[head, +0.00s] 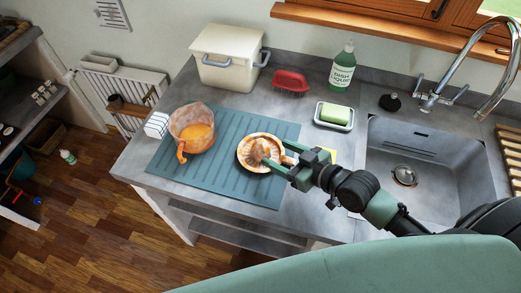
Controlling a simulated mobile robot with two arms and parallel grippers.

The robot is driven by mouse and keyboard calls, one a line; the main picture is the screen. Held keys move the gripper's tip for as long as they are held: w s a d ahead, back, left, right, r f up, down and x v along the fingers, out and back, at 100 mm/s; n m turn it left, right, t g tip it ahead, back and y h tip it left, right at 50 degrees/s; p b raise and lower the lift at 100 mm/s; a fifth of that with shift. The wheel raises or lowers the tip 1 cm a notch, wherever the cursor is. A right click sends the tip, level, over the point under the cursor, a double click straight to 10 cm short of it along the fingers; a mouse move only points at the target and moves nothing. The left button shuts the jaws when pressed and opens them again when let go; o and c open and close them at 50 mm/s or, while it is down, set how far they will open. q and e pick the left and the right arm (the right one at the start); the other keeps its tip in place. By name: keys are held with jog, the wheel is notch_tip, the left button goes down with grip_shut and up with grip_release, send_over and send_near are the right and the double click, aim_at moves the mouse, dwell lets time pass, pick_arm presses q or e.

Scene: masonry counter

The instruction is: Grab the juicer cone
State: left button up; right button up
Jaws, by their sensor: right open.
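The juicer cone (259,150) is a round, shallow, orange-stained piece with a raised middle. It rests on the teal ribbed mat (224,180), near the mat's right side. My right gripper (278,154) reaches in from the right with its jaws open at the cone's right edge. Its fingers cover part of that edge, and I cannot tell whether they touch it. A jug (195,120) with orange content and a handle at the front stands on the mat, left of the cone. My left gripper is not in view.
A cream bin (226,62), red brush-like object (290,81), green dish liquid bottle (342,68) and green soap on a dish (334,115) stand along the back. The sink (431,183) is at right. The mat's front is clear.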

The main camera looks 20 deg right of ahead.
aim_at(266, 148)
jog(key=shift+w+a, duration=0.3)
jog(key=shift+w, duration=0.25)
jog(key=shift+w+a+p, duration=0.25)
jog(key=shift+a+p, duration=0.05)
jog(key=shift+p, duration=0.05)
jog(key=shift+w+a+p, duration=0.75)
jog(key=shift+w, duration=0.1)
jog(key=x, duration=0.2)
jog(key=shift+w+f, duration=0.2)
jog(key=shift+f, duration=0.2)
jog(key=shift+s, duration=0.15)
jog(key=c, duration=0.4)
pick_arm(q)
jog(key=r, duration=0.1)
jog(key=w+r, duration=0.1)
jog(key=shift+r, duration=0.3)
pick_arm(e)
grip_shut()
